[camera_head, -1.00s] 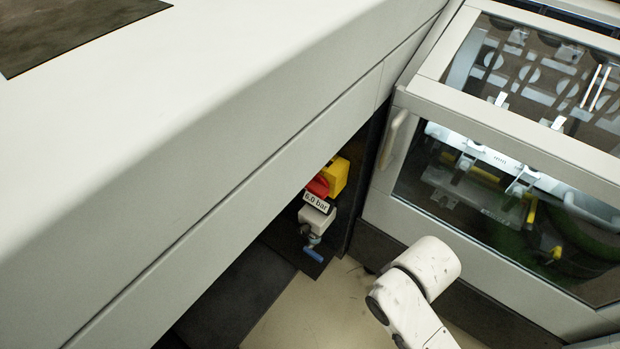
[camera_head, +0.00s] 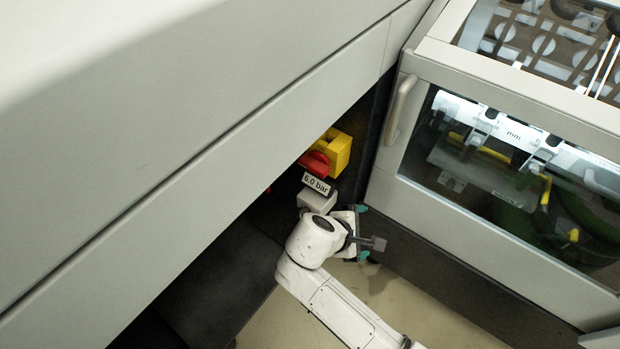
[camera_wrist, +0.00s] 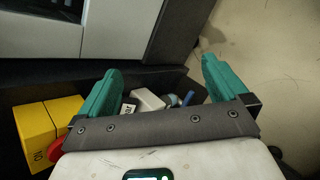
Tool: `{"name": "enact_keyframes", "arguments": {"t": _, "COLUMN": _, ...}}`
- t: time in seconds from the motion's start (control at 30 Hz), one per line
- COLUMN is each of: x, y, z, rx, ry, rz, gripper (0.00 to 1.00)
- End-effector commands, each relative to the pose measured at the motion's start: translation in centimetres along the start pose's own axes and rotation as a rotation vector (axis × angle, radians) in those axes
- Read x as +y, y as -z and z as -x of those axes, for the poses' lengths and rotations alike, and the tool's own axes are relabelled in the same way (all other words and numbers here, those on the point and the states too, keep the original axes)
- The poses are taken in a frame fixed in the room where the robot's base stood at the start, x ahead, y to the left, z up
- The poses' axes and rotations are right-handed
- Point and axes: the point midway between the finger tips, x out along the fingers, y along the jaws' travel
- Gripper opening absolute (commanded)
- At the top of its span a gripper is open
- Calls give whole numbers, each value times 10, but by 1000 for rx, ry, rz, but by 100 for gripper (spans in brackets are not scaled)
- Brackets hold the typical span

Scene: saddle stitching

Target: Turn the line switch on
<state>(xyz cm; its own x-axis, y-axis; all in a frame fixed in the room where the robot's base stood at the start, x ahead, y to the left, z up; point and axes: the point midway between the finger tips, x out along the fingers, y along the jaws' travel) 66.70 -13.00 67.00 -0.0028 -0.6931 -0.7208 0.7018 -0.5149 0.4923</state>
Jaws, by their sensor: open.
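The line switch, a red knob (camera_head: 314,164) on a yellow box (camera_head: 338,147), is mounted in the dark recess under the large machine panel. In the wrist view the yellow box (camera_wrist: 42,124) is at the left, and part of the red knob (camera_wrist: 57,149) shows beside the left finger. My gripper (camera_head: 363,232) is below and right of the switch in the head view, apart from it. In the wrist view my gripper (camera_wrist: 162,68) has its two teal fingers spread wide with nothing between the tips. The knob's full setting is hard to read.
A "6.0 bar" label (camera_head: 317,184) and a pale box (camera_head: 318,200) sit just below the switch. A blue handle (camera_wrist: 188,98) shows in the wrist view. The large panel (camera_head: 200,150) overhangs the recess. A glass-windowed cabinet (camera_head: 510,170) stands at the right, above bare floor (camera_head: 440,305).

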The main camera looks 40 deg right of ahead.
Motion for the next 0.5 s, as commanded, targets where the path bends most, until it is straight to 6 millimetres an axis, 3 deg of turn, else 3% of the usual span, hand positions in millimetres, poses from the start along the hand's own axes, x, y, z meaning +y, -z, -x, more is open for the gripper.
{"name": "enact_keyframes", "arguments": {"t": 0.03, "x": 9, "y": 25, "z": -3, "rx": -56, "ry": -76, "rz": 104, "gripper": 100}}
{"name": "enact_keyframes", "arguments": {"t": 0.17, "x": 42, "y": 68, "z": 18, "rx": -240, "ry": -265, "rz": 383, "gripper": 100}}
{"name": "enact_keyframes", "arguments": {"t": 0.3, "x": 67, "y": 109, "z": 55, "rx": -440, "ry": -423, "rz": 629, "gripper": 100}}
{"name": "enact_keyframes", "arguments": {"t": 0.5, "x": 82, "y": 144, "z": 97, "rx": -628, "ry": -542, "rz": 819, "gripper": 100}}
